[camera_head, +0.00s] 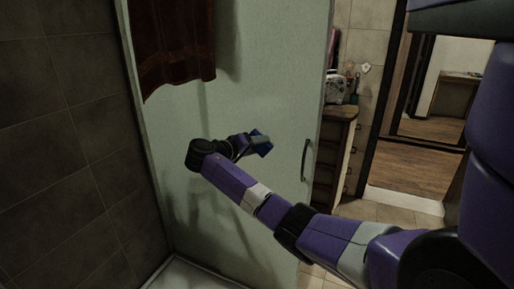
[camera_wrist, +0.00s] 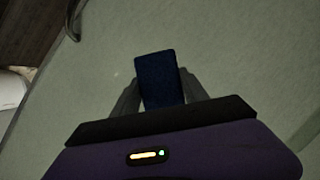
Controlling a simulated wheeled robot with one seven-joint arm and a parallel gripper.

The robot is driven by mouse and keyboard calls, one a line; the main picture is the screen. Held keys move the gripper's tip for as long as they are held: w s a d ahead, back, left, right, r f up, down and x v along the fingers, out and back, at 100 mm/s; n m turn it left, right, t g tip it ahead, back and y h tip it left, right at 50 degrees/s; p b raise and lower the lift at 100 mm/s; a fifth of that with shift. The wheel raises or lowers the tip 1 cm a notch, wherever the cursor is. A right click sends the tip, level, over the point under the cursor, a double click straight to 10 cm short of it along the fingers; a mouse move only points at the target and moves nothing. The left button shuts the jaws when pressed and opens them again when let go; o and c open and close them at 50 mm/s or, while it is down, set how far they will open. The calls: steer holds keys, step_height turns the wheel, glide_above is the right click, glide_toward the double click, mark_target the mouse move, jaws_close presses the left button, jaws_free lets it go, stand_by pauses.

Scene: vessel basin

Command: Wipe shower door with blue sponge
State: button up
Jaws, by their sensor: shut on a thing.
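The shower door (camera_head: 260,90) is a pale green frosted panel standing in front of me. It also fills most of the wrist view (camera_wrist: 230,50). My gripper (camera_head: 254,145) is shut on a blue sponge (camera_head: 264,149), near the middle right of the door. In the wrist view the dark blue sponge (camera_wrist: 160,80) sticks out between the two grey fingers of my gripper (camera_wrist: 160,97). I cannot tell whether the sponge touches the door. The door handle (camera_head: 306,161) is to the right of the sponge.
A dark red towel (camera_head: 172,42) hangs over the upper left of the door. A tiled wall (camera_head: 60,140) stands at the left. A cabinet (camera_head: 332,150) with items on top is behind the door's right edge, beside an open doorway (camera_head: 425,110).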

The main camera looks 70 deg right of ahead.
mark_target(267, 147)
steer(key=shift+d, duration=0.25)
steer(key=shift+s, duration=0.1)
steer(key=shift+s+a+r+p, duration=0.1)
steer(key=shift+s+a+p, duration=0.05)
steer(key=shift+s+p, duration=0.9)
steer(key=shift+s, duration=0.9)
steer(key=shift+w, duration=0.1)
steer(key=shift+w+d+f+b, duration=0.1)
steer(key=shift+w+b, duration=0.4)
steer(key=shift+w, duration=0.15)
steer(key=shift+w+d+f+b, duration=0.1)
steer(key=shift+w+b, duration=0.4)
steer(key=shift+w, duration=0.15)
steer(key=shift+w+r, duration=0.15)
steer(key=shift+w, duration=0.4)
